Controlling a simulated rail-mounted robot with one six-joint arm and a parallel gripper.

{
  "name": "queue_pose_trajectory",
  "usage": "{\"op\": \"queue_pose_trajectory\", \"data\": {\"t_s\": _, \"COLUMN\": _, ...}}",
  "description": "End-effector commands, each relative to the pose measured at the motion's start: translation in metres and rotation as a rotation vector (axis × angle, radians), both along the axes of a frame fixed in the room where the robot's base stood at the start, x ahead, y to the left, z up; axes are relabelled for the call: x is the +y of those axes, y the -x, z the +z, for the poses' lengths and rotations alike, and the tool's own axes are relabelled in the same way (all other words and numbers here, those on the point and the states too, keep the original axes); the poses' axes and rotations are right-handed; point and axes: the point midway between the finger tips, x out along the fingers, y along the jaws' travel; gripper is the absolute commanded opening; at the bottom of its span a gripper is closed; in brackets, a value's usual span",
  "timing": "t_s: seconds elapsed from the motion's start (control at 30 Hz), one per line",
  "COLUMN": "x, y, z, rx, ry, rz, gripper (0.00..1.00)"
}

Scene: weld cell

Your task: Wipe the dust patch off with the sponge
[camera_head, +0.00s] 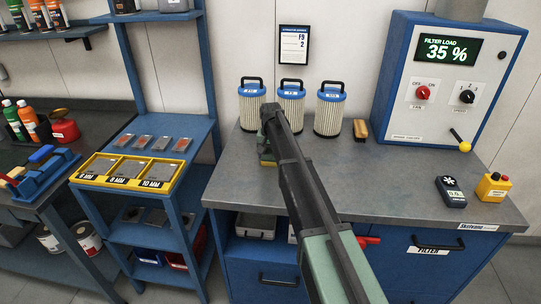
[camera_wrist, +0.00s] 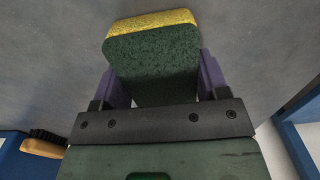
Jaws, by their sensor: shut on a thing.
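The sponge (camera_wrist: 155,58), dark green with a yellow layer, sits between the purple fingers of my gripper (camera_wrist: 152,85) in the wrist view. My gripper is shut on it. In the head view a yellow bit of the sponge (camera_head: 266,159) shows beside my arm, over the back left of the grey worktop (camera_head: 420,180). My arm hides most of my gripper there. I cannot tell whether the sponge touches the worktop. I cannot make out a distinct dust patch in either view; it may be hidden under the sponge or arm.
Blue-topped filters (camera_head: 291,104) stand along the back of the worktop. A brush (camera_head: 360,129) lies right of them, before the filter-load cabinet (camera_head: 440,85). A handheld meter (camera_head: 451,191) and a yellow button box (camera_head: 492,186) are at the right. The worktop's right middle is clear.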

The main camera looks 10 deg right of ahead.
Motion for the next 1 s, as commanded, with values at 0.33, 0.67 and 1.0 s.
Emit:
{"op": "queue_pose_trajectory", "data": {"t_s": 0.33, "x": 0.0, "y": 0.001, "z": 0.046, "rx": 0.001, "ry": 0.0, "rz": 0.0, "gripper": 0.49}}
{"op": "queue_pose_trajectory", "data": {"t_s": 0.67, "x": 0.0, "y": 0.001, "z": 0.06, "rx": 0.001, "ry": 0.0, "rz": 0.0, "gripper": 0.49}}
{"op": "queue_pose_trajectory", "data": {"t_s": 1.0, "x": 0.0, "y": 0.001, "z": 0.084, "rx": 0.001, "ry": 0.0, "rz": 0.0, "gripper": 0.49}}
